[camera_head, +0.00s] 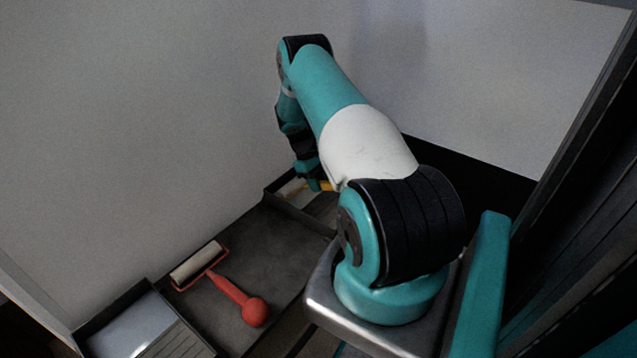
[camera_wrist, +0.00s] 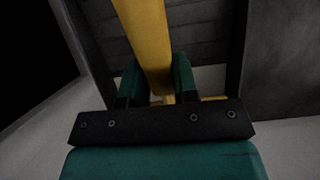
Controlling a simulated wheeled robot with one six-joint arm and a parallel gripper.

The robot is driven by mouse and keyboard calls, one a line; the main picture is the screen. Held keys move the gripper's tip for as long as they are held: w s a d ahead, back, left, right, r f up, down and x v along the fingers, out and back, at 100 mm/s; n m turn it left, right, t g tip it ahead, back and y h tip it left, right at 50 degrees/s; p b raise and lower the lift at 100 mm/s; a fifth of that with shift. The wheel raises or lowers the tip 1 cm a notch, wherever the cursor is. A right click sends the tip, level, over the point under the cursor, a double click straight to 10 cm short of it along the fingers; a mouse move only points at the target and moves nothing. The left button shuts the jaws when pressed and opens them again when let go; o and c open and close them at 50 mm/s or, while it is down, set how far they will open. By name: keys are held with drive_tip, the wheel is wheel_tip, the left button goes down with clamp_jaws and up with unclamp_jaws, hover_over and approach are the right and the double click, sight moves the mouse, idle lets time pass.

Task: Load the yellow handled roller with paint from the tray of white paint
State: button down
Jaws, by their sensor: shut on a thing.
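My gripper (camera_head: 313,183) is shut on the yellow handle (camera_head: 326,186) of a roller, at the far tray (camera_head: 302,215). In the wrist view the yellow handle (camera_wrist: 145,35) passes between the two green fingers of my gripper (camera_wrist: 158,78), with dark ridged tray floor behind it. The roller's head is mostly hidden; a small yellow part of the frame shows below the fingers. The far tray has a pale patch at its left end, partly covered by my arm. I cannot tell whether the roller touches paint.
A red-handled roller (camera_head: 233,290) with a pale sleeve lies on the dark bench (camera_head: 262,245). A second tray (camera_head: 128,322) at the lower left holds pale, bluish-looking paint and has a ribbed ramp. Light walls stand behind and left of the bench.

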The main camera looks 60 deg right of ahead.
drive_tip(key=shift+f+b, duration=0.5)
drive_tip(key=shift+f, duration=0.15)
idle(0.6)
drive_tip(key=shift+r, duration=0.1)
drive_tip(key=shift+r+p, duration=3.25)
drive_tip(key=shift+r, duration=1.15)
